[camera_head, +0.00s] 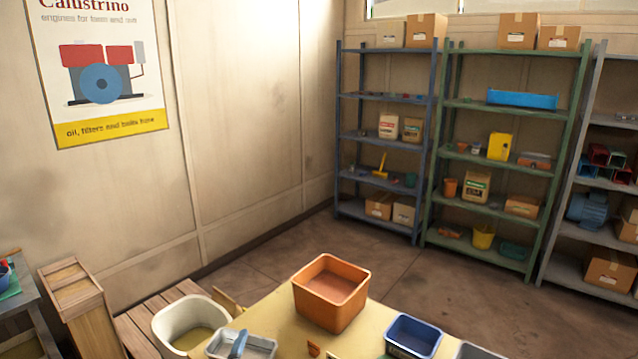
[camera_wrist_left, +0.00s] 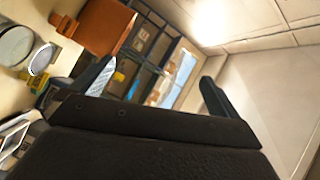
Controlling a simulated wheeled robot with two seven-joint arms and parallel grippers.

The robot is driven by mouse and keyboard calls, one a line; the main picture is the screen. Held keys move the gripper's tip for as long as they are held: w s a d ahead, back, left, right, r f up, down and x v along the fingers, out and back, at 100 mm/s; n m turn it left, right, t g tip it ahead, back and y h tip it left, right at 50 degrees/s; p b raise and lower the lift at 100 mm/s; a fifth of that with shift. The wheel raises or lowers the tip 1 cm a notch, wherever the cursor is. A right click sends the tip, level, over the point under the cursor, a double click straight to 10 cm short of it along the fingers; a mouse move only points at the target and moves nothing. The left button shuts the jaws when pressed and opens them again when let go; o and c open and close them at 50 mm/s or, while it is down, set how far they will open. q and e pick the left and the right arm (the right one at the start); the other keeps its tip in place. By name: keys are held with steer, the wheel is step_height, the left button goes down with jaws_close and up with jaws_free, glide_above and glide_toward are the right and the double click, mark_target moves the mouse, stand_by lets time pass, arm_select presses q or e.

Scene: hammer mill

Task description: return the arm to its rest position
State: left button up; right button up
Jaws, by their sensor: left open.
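My left gripper (camera_wrist_left: 152,85) shows only in the left wrist view. Its two dark fingers stand wide apart with nothing between them. The view past the fingers is tilted and takes in a shelf, a wall and the ceiling. It seems to be clear of the table and touches nothing that I can see. Neither arm shows in the head view, and my right gripper is in no view.
An orange bin (camera_head: 331,292) stands on the yellow table (camera_head: 262,322). A blue bin (camera_head: 413,337), a grey tray (camera_head: 241,345) and a white tub (camera_head: 190,325) are near the front. A wooden box (camera_head: 75,306) stands left. Blue shelves (camera_head: 388,135) and green shelves (camera_head: 508,150) stand beyond open floor.

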arm_select(q)
steer(key=s+a+f+n+g+y, duration=0.1)
steer(key=s+a+f+n+g, duration=0.25)
steer(key=s+f, duration=0.3)
steer(key=s+a+f+n+g+y, duration=0.25)
steer(key=s+f+n+g, duration=0.2)
steer(key=s, duration=0.25)
steer(key=s+f+n+g+h, duration=0.4)
steer(key=s+g, duration=0.3)
steer(key=s, duration=1)
step_height(320, 180, down, 23)
steer(key=w+y, duration=0.1)
steer(key=w, duration=0.2)
steer(key=s+f, duration=0.4)
steer(key=f, duration=0.8)
steer(key=s+d+f+g, duration=0.1)
steer(key=s+f, duration=0.3)
steer(key=f, duration=0.9)
steer(key=shift+s+d, duration=0.2)
steer(key=shift+s, duration=0.1)
